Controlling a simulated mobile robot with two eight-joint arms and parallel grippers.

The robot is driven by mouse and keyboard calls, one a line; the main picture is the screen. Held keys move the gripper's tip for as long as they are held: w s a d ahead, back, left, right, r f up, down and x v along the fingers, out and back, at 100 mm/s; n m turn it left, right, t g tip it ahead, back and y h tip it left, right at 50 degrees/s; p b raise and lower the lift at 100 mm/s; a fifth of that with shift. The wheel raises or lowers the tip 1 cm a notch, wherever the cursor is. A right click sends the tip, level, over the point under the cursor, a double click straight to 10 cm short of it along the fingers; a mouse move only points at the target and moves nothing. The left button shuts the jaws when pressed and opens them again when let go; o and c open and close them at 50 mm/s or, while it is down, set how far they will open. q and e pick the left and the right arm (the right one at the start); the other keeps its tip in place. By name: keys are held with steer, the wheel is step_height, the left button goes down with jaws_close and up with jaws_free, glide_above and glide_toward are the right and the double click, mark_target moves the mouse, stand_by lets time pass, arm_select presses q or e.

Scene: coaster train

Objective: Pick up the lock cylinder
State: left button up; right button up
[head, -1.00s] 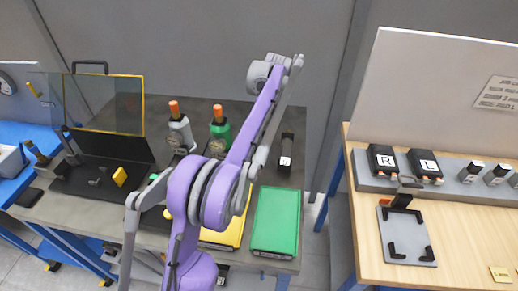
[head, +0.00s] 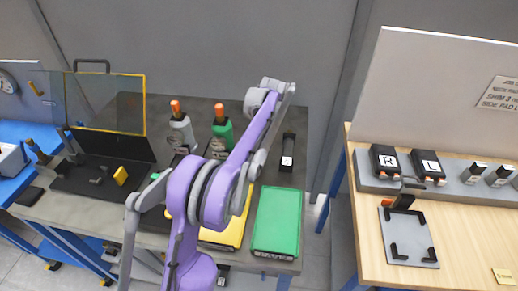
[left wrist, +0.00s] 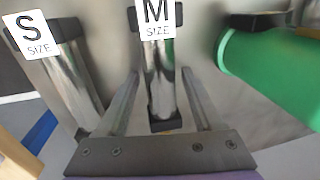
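In the left wrist view, a shiny metal cylinder with black ends and an "M SIZE" label (left wrist: 160,95) lies between the two fingers of my left gripper (left wrist: 160,78). The fingers are open, with a gap on each side of the cylinder. A similar cylinder labelled "S SIZE" (left wrist: 72,85) lies to its left. Neither is marked as the lock cylinder. In the head view, my purple arm hides the gripper and the M cylinder. A dark piece with a white label (head: 288,150), probably the S cylinder, lies right of the arm. My right gripper is not in view.
A green box (head: 276,222) and a partly hidden yellow box (head: 228,232) lie at the front. A wooden bench (head: 462,230) is across a gap at right.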

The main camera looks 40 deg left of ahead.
arm_select(q)
jaws_close()
steer(key=shift+r, duration=0.15)
stand_by(0.9)
